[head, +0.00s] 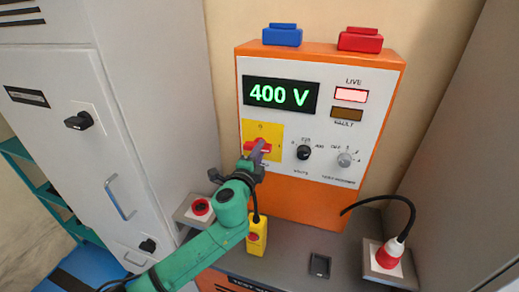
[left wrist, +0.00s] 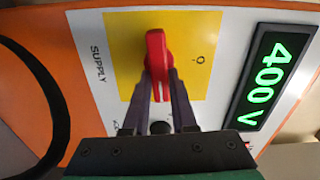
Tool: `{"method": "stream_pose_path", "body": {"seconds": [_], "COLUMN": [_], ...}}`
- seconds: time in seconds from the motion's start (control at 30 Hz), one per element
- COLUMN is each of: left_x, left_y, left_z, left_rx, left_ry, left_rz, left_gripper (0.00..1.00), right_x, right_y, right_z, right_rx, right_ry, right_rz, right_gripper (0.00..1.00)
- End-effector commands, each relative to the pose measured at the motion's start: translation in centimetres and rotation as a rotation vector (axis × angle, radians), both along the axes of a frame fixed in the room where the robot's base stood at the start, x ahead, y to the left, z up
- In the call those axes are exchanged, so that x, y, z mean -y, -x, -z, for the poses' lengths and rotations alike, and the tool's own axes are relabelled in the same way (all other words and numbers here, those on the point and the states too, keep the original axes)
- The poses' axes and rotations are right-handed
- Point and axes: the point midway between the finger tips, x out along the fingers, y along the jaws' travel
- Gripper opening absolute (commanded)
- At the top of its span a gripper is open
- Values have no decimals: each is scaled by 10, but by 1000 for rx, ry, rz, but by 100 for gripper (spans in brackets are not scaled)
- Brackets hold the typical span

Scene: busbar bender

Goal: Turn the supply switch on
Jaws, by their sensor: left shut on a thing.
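The supply switch is a red handle (head: 256,146) on a yellow plate (head: 277,129) at the left of the orange and white panel. My left gripper (head: 260,150) is at the handle and partly covers it. In the left wrist view the dark fingers of my left gripper (left wrist: 161,92) are shut on the red handle (left wrist: 156,50), one on each side. The green display (head: 279,95) reads 400 V. The LIVE lamp (head: 351,95) glows bright pinkish white. The lamp marked FAULT (head: 346,114) is dark brown. My right gripper is not in view.
Two knobs (head: 303,152) (head: 344,160) sit right of the switch. A red plug (head: 390,253) with a black cable stands on the grey bench (head: 290,245). A yellow box (head: 257,237) hangs below my arm. A grey cabinet (head: 60,110) stands at the left.

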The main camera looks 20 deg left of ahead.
Motion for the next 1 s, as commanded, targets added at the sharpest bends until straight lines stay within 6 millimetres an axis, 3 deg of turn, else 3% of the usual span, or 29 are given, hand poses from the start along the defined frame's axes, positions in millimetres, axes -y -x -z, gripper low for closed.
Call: {"method": "stream_pose_path", "body": {"seconds": [0.73, 0.77, 0.8, 1.0], "left_x": [0, 0, 0, 0], "left_y": [0, 0, 0, 0], "left_z": [2, 2, 2, 2], "left_rx": [4, 4, 4, 5], "left_ry": [-96, -96, -95, -94], "left_rz": [0, 0, 0, 0], "left_gripper": [0, 36, 52, 55], "right_x": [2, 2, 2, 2], "right_y": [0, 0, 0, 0], "right_z": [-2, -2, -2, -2], "right_rx": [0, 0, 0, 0], "right_ry": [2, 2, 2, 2], "right_rz": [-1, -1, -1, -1], "right_gripper": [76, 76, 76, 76]}}
